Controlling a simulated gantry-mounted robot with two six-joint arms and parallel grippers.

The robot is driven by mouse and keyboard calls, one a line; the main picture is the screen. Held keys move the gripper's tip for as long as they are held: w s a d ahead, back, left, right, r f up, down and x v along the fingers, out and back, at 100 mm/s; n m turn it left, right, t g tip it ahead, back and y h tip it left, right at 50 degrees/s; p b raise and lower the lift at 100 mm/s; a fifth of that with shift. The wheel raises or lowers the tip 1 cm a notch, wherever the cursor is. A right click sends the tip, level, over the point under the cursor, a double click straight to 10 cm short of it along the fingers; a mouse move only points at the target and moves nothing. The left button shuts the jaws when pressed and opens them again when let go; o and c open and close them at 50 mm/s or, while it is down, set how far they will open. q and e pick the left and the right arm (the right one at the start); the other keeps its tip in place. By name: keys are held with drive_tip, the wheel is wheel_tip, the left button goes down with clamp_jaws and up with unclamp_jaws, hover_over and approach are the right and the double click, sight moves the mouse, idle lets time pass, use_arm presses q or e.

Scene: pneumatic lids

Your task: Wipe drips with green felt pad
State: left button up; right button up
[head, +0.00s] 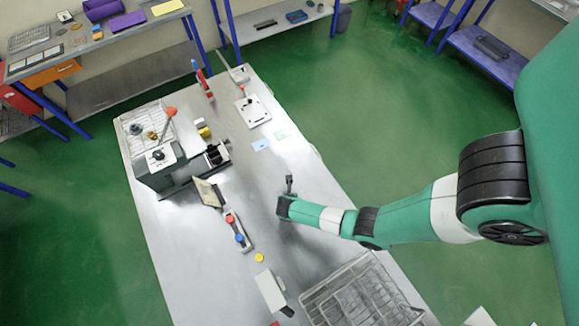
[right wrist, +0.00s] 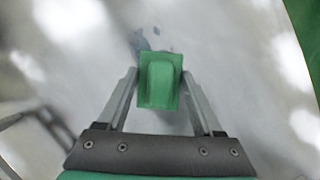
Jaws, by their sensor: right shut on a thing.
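My right gripper (right wrist: 159,78) is shut on the green felt pad (right wrist: 159,82), with one finger at each side of it. In the head view my right gripper (head: 289,184) is over the middle right of the steel table (head: 200,285), and the pad cannot be made out there. Bluish-grey drips (right wrist: 139,42) lie on the bright surface just beyond the pad's far edge in the right wrist view, partly hidden by the pad. Whether the pad touches the surface I cannot tell. My left gripper is not in view.
A wire basket (head: 350,296) stands at the table's near right. A white box (head: 271,292), a yellow disc (head: 259,257) and a rail with red and blue knobs (head: 237,232) lie left of the gripper. A grey machine (head: 160,172) stands at the left edge.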

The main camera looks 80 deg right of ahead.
drive_tip(key=shift+s+a, duration=0.25)
drive_tip(key=shift+s, duration=0.05)
wheel_tip(320, 180, up, 3)
drive_tip(key=shift+f+p, duration=0.15)
drive_tip(key=shift+p, duration=0.95)
drive_tip(key=shift+r+p, duration=0.35)
wheel_tip(320, 180, up, 5)
drive_tip(key=p, duration=0.5)
drive_tip(key=shift+f, duration=0.15)
drive_tip(key=shift+s, duration=0.1)
